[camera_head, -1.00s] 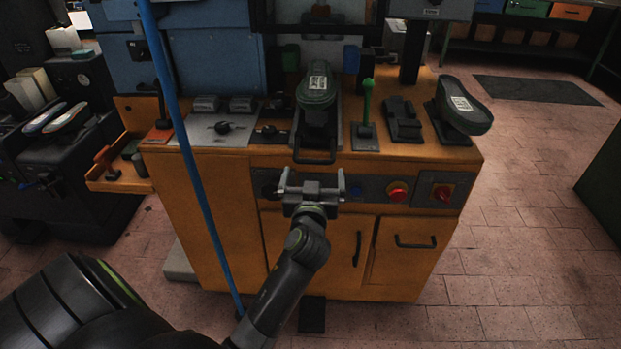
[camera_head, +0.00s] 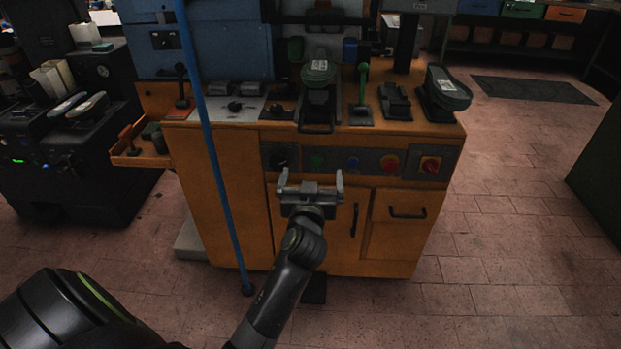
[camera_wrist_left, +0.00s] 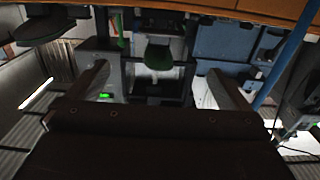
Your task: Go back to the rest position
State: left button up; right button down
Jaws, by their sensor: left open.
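My left gripper (camera_head: 311,180) is in front of the orange press cabinet (camera_head: 236,190), below the edge of its top. Its two fingers are apart with nothing between them. In the left wrist view the fingers (camera_wrist_left: 154,80) are also apart and empty. A dark green heel piece with a white label (camera_head: 318,72) sits on the press fixture (camera_head: 318,108) in the middle of the cabinet top. A dark sole-shaped piece with a label (camera_head: 447,88) sits on a stand at the right. My right gripper does not show.
A green-handled lever (camera_head: 363,85) stands right of the fixture. A blue pole (camera_head: 215,165) rises left of my arm. Push buttons (camera_head: 389,163) line the front panel. A black machine (camera_head: 60,150) stands at the left. Tiled floor (camera_head: 500,250) is clear at the right.

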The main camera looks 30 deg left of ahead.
pick_arm(q)
notch_tip(320, 180, down, 18)
jog(key=s+r+m+g+h+p, duration=0.1)
jog(key=m+g+h+p, duration=0.1)
jog(key=m+g+h, duration=0.1)
jog(key=s+d+f+m+g+h+p, duration=0.1)
jog(key=s+f+g, duration=0.1)
jog(key=s+f, duration=0.5)
jog(key=s+f+m+g+h, duration=0.1)
jog(key=s+f+g, duration=0.15)
jog(key=f, duration=0.75)
jog(key=s+f+g+p, duration=0.1)
jog(key=s+f, duration=0.5)
jog(key=s, duration=0.6)
jog(key=s+f+g+h+p, duration=0.1)
jog(key=s+f+g, duration=0.3)
jog(key=s, duration=0.9)
jog(key=s+f+g+h+p, duration=0.1)
jog(key=s+f+g, duration=0.1)
jog(key=s+f, duration=0.6)
jog(key=s, duration=0.5)
jog(key=shift+a, duration=0.25)
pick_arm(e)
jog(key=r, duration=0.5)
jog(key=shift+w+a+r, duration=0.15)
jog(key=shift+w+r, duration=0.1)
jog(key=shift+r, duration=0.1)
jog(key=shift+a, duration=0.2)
